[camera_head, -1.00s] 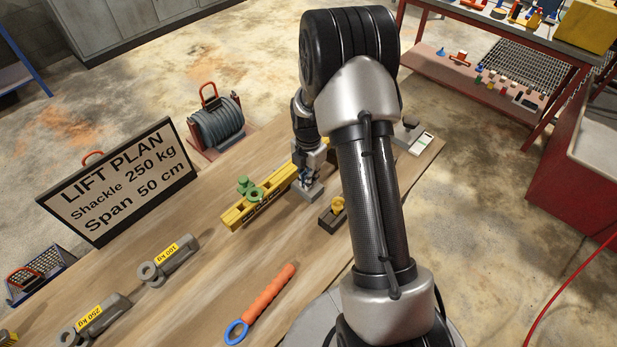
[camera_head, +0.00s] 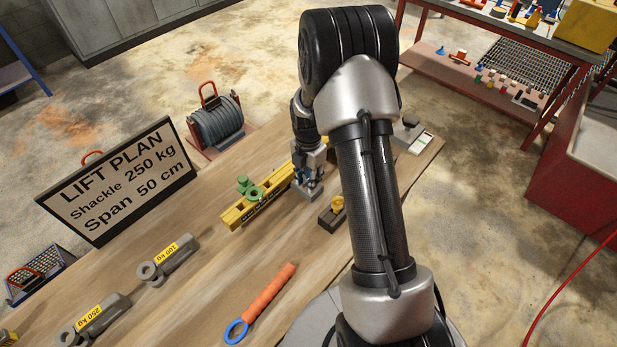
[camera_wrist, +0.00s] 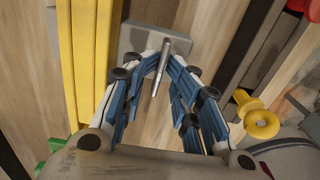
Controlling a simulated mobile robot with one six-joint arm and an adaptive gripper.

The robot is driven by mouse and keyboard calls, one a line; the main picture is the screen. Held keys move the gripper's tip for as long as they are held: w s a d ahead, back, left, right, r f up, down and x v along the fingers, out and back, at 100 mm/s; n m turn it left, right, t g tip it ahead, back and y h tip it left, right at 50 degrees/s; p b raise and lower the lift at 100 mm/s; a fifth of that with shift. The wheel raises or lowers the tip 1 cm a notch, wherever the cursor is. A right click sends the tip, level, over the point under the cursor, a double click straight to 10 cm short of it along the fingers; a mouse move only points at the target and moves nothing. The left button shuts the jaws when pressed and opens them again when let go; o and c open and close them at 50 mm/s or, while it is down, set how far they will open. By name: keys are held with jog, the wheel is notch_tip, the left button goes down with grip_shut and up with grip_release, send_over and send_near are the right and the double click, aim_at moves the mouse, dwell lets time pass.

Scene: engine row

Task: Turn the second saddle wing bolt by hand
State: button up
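The yellow beam (camera_head: 240,213) lies on the wooden bench and runs along the left of the wrist view (camera_wrist: 88,50). A green saddle part (camera_head: 256,194) sits on it. A grey saddle block (camera_head: 309,194) stands near its far end, and its plate shows in the wrist view (camera_wrist: 132,36). A thin metal bar, seemingly the second saddle wing bolt (camera_wrist: 163,62), rises over this plate. My gripper (camera_wrist: 163,68) points down with its blue fingers drawn close on both sides of the bar. It looks shut on it; the contact is partly hidden. My gripper also shows in the head view (camera_head: 311,184).
A dark block with a yellow knob (camera_head: 338,204) stands close right of my gripper; the knob also shows in the wrist view (camera_wrist: 262,124). The lift plan sign (camera_head: 118,180) stands at left.

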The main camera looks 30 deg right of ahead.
notch_tip(320, 180, up, 12)
dwell(0.6)
